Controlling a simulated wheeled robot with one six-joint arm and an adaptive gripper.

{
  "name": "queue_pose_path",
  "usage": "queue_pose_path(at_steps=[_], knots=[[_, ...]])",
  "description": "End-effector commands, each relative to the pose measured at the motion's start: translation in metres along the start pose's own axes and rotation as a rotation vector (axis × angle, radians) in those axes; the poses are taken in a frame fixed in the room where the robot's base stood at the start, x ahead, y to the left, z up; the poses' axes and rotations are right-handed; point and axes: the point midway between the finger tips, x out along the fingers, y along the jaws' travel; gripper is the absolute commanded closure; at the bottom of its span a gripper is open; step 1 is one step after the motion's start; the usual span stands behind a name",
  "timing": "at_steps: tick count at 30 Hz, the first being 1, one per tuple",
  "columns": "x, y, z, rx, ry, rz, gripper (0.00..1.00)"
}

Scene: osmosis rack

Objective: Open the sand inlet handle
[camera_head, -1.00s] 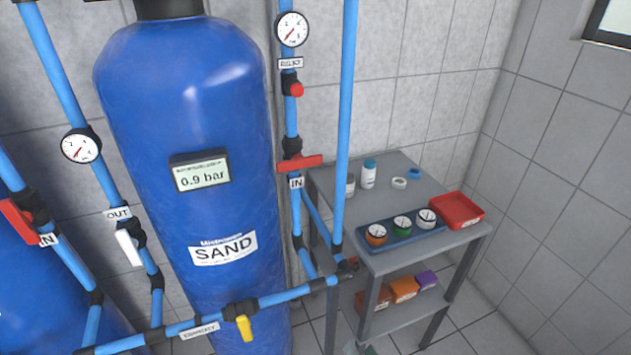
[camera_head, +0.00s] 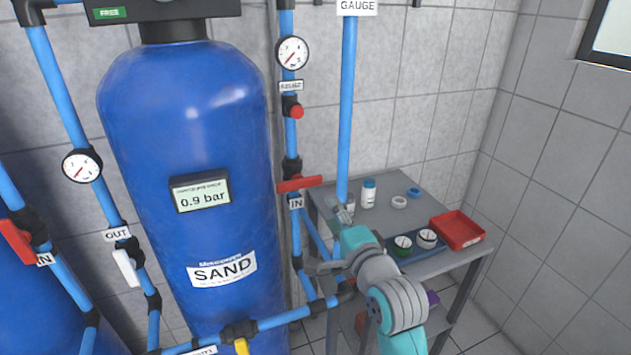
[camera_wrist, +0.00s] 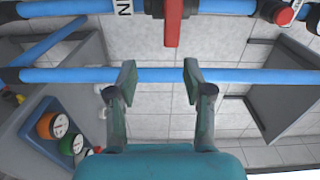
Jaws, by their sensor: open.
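The sand inlet handle is a red lever (camera_head: 299,184) on the blue vertical pipe right of the sand tank (camera_head: 190,110), just above the "IN" label (camera_head: 296,203). It lies roughly crosswise to that pipe. In the wrist view, the red lever (camera_wrist: 172,28) is at top centre, beyond my fingertips and roughly between their lines. My gripper (camera_wrist: 159,78) is open and empty, with both fingers apart from the lever. In the head view, my gripper (camera_head: 335,237) is below and right of the lever, partly in front of the table.
Another blue vertical pipe (camera_head: 348,100) stands close to the right of the lever. A grey table (camera_head: 400,185) holds bottles, gauges and a red tray (camera_head: 458,230). A white outlet lever (camera_head: 127,267) and another red lever (camera_head: 14,240) are at left.

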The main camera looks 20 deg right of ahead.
Motion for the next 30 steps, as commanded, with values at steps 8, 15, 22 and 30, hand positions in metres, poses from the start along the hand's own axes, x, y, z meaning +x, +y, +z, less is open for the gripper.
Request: queue_pose_path(at_steps=[8,15,22,30], knots=[[0.015,-0.018,-0.003,0.044,-0.004,-0.006,0.49],[0.049,-0.018,-0.003,0.043,-0.004,-0.007,0.49],[0.089,-0.018,-0.003,0.042,-0.003,-0.007,0.49],[0.114,-0.019,-0.003,0.042,-0.003,-0.008,0.49]])
